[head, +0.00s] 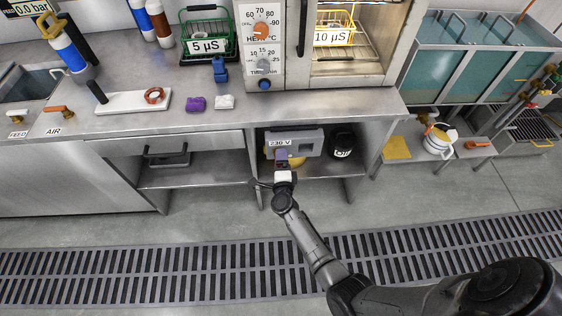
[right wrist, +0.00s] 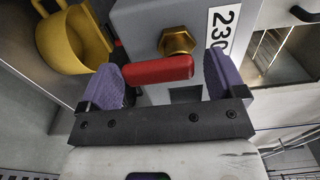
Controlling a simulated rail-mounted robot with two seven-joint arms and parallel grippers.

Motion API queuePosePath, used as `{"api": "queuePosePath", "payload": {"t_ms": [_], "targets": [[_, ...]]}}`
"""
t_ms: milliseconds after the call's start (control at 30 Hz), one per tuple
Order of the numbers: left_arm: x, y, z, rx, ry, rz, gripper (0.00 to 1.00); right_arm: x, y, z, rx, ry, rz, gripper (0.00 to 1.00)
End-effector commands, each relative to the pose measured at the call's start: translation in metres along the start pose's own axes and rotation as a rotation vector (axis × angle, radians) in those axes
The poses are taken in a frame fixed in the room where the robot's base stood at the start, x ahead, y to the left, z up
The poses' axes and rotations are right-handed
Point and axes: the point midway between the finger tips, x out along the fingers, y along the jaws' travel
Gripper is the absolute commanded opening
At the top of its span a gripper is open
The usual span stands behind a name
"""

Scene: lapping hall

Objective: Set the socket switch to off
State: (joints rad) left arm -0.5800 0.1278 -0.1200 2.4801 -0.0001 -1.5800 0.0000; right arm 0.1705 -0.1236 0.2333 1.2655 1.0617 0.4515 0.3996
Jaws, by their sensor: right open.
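The socket is a grey box (head: 309,140) with a "230 V" label, standing on the shelf under the bench. In the right wrist view the box (right wrist: 140,22) carries a brass nut (right wrist: 177,42) and a red switch lever (right wrist: 157,70). My right gripper (head: 282,158) is at the front left of the box. In the right wrist view its purple fingers (right wrist: 166,76) are open, one at each end of the lever. The lever's left end is close to the left finger; I cannot tell if they touch. The gripper hides the lever in the head view. My left gripper is out of view.
A yellow mug (right wrist: 72,42) stands close beside the box, near the left finger. A black oil can (head: 342,144) is right of the box. The bench top (head: 300,103) overhangs the shelf. The floor in front (head: 220,222) is clear.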

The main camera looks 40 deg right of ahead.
Motion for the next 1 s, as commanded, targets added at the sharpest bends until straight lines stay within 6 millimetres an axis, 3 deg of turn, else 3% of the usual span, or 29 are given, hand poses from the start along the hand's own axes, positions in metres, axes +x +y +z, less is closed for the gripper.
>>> {"api": "queuePosePath", "payload": {"t_ms": [167,600,800,1000], "targets": [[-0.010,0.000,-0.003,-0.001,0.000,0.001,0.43,-0.022,-0.002,0.000,0.001,-0.001,0.004,0.89],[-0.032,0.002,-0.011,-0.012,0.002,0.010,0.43,-0.105,-0.001,0.000,0.000,0.000,0.003,0.89],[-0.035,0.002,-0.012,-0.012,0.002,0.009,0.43,-0.127,-0.001,0.000,0.001,0.000,0.001,0.89],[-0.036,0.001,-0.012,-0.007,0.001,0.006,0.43,-0.136,0.000,0.000,0.001,-0.001,0.001,0.89]]}}
